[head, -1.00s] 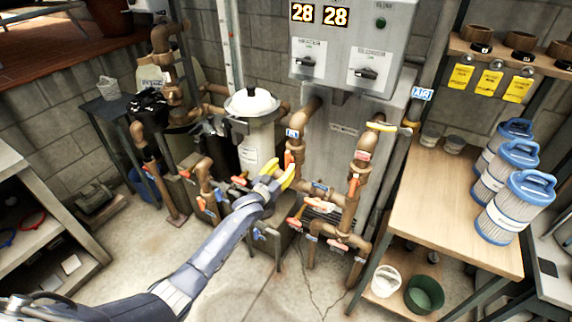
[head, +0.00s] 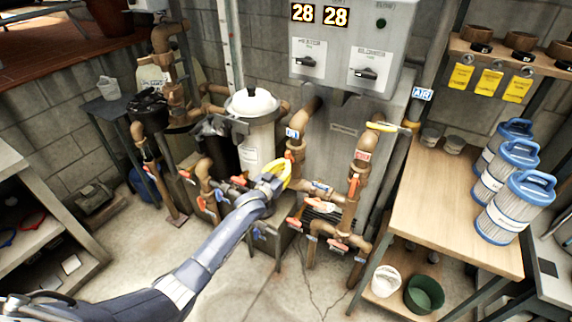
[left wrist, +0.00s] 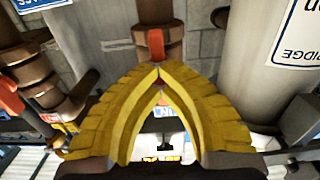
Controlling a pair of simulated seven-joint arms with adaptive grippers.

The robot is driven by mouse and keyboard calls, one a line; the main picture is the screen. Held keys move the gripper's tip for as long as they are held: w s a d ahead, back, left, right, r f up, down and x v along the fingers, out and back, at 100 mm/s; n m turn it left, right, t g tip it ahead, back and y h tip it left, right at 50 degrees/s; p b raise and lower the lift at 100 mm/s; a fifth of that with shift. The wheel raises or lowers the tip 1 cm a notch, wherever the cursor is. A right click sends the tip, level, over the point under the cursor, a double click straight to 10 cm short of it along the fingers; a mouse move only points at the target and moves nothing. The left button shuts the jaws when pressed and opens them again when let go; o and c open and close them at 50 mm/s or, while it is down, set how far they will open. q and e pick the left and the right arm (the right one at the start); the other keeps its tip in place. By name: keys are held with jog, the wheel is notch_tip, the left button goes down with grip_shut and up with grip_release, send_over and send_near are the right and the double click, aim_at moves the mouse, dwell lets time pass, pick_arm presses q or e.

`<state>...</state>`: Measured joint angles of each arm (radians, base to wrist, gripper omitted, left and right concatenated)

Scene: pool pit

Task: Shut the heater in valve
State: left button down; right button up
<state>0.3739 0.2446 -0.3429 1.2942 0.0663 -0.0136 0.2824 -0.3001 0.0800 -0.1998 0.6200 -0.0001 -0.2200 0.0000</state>
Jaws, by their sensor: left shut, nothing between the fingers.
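My left gripper (head: 287,165) is shut and empty, its yellow fingers in front of the pipes at the foot of the grey heater cabinet (head: 342,150). In the left wrist view its fingertips (left wrist: 160,70) meet just below a red handle (left wrist: 156,45) on a brown pipe. I cannot tell whether they touch it. In the head view a red handle (head: 289,156) shows just above the fingertips, under a small blue label (head: 292,133). Other red-handled valves (head: 354,186) sit on the pipes to the right. The labels are too small to tell which valve is the heater in one. My right gripper is out of view.
A white-lidded filter tank (head: 252,104) stands behind the arm. A wooden bench (head: 430,215) with blue-topped cartridges (head: 515,205) is on the right, a green bucket (head: 424,294) below it. Shelves (head: 40,225) stand at left. The floor in front is clear.

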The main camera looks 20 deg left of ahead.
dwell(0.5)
pick_arm(q)
jog(key=m, duration=1.8)
jog(key=shift+m, duration=0.3)
jog(key=m, duration=1.8)
jog(key=shift+m, duration=0.3)
